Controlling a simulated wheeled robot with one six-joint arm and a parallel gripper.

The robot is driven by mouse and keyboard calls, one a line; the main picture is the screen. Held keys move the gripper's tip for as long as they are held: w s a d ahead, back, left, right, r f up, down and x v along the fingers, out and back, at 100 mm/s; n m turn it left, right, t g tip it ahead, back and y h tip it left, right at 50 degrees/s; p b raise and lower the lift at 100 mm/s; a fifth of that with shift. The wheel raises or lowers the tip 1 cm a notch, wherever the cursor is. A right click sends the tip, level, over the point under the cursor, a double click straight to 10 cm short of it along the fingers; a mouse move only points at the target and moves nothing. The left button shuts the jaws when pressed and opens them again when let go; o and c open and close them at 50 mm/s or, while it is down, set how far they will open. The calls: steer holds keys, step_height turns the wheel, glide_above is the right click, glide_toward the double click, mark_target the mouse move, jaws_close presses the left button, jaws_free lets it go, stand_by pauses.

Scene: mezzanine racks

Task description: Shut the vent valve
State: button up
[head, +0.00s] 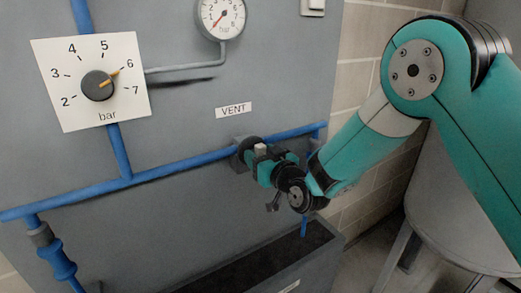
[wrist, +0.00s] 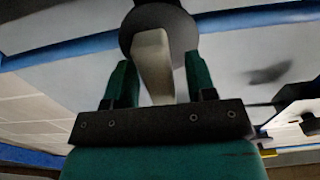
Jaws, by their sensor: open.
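The vent valve (head: 243,152) is a dark round body on the blue pipe, below the VENT label (head: 234,110). In the wrist view its dark round body (wrist: 185,27) carries a pale beige handle (wrist: 153,62). The handle lies crosswise to the pipe in that picture. My gripper (head: 258,160) is at the valve and hides part of it in the head view. In the wrist view my gripper (wrist: 159,78) is open, with one green finger on each side of the handle. Gaps show between the handle and both fingers.
A knob (head: 97,86) on a bar scale points near 6. A round gauge (head: 221,16) has its red needle at lower left. The blue pipe (head: 170,171) crosses the grey panel. A dark trough (head: 255,270) lies below; a grey round-topped table (head: 455,215) stands at right.

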steer(key=shift+c, duration=0.5)
steer(key=c, duration=0.8)
steer(key=shift+m, duration=0.3)
steer(key=m, duration=0.3)
steer(key=shift+w+d+m+b, duration=0.1)
steer(key=shift+m+b, duration=0.2)
steer(key=shift+b, duration=0.1)
steer(key=m, duration=0.4)
steer(key=shift+d+m, duration=0.1)
steer(key=shift+m, duration=0.2)
steer(key=m+p, duration=0.2)
steer(key=m, duration=0.3)
steer(key=shift+w+d+f, duration=0.1)
steer(key=shift+w, duration=0.05)
steer(key=shift+f+m+p, duration=0.2)
steer(key=shift+m+p, duration=0.8)
steer(key=shift+m, duration=1)
